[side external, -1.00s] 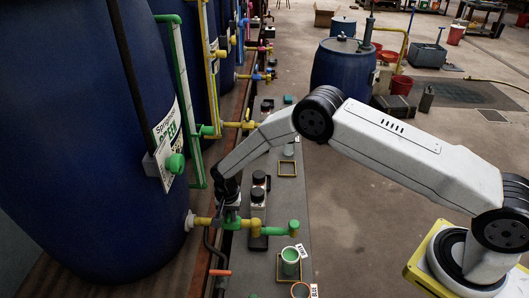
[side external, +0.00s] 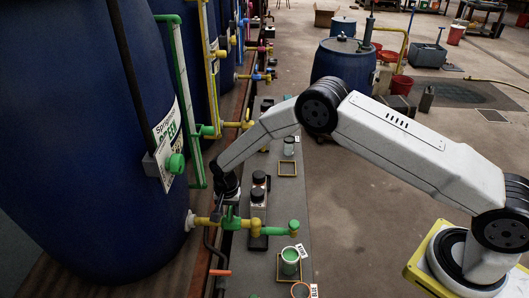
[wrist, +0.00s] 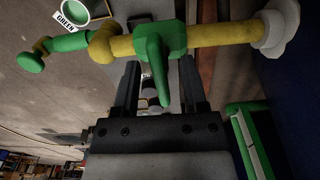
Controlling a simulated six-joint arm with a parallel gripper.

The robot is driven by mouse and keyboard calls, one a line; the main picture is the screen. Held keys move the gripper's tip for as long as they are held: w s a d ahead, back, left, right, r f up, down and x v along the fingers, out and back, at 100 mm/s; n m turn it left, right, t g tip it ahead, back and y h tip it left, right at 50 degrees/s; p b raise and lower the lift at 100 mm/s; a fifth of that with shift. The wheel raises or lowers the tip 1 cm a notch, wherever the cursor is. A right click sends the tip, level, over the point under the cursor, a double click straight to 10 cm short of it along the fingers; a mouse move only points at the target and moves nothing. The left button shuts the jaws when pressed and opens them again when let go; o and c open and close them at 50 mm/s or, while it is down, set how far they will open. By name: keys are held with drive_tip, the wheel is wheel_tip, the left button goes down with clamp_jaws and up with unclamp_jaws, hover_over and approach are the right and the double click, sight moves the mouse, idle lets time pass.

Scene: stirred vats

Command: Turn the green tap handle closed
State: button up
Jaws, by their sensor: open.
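The green tap (side external: 231,219) sits on a yellow pipe at the foot of the blue vat. In the wrist view its green handle (wrist: 153,70) points from the valve body toward me, across the yellow pipe (wrist: 215,34). My gripper (wrist: 157,85) is open, with one finger on each side of the handle; I see no clear contact. In the side external view my gripper (side external: 220,205) is just beside the tap and partly hides it. The green spout (side external: 293,228) ends above a cup with green liquid (side external: 290,255).
The blue vat (side external: 90,150) stands close on the left. Dark knobbed boxes (side external: 258,195) sit on the bench beside the tap. Open floor lies to the right.

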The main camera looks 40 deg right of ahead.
sight(229, 209)
drive_tip(key=shift+r, duration=2.9)
drive_tip(key=s+d+r+n+t, duration=0.1)
drive_tip(key=s+d+r+n, duration=0.4)
drive_tip(key=s+d+r, duration=0.45)
drive_tip(key=s+d+r+n, duration=0.2)
drive_tip(key=s+r, duration=0.1)
drive_tip(key=s, duration=0.5)
drive_tip(key=s+d+r+n+t, duration=0.1)
drive_tip(key=s+r+n, duration=0.1)
drive_tip(key=s, duration=0.6)
drive_tip(key=shift+d+r+t, duration=0.3)
drive_tip(key=shift+d+r, duration=0.1)
drive_tip(key=shift+r, duration=0.25)
